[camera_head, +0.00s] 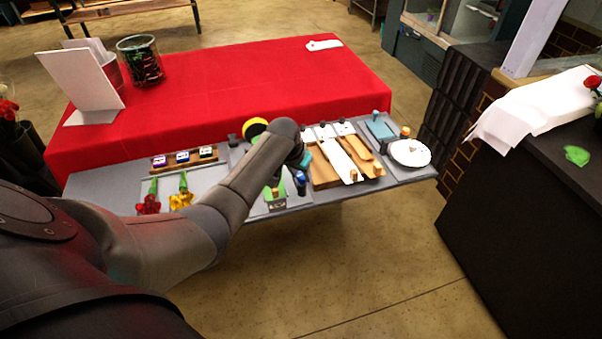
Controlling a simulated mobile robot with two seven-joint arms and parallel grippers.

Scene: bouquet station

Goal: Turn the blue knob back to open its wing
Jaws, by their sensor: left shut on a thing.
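A small blue-topped knob (301,177) stands on the grey bench, right of the green block. My left arm reaches across from the left, and its gripper (303,163) is right at the knob, mostly hidden behind my own wrist. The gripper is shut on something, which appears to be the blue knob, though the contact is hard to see. My arm covers much of this fixture, so I cannot tell which part is its wing or how it lies. My right gripper is not in view.
A wooden tray (323,177) with white and wooden pieces lies right of the gripper. A white plate (410,152) is at the bench's right end. Red (148,204) and yellow flowers (181,199) lie to the left. A red-covered table (230,85) stands behind.

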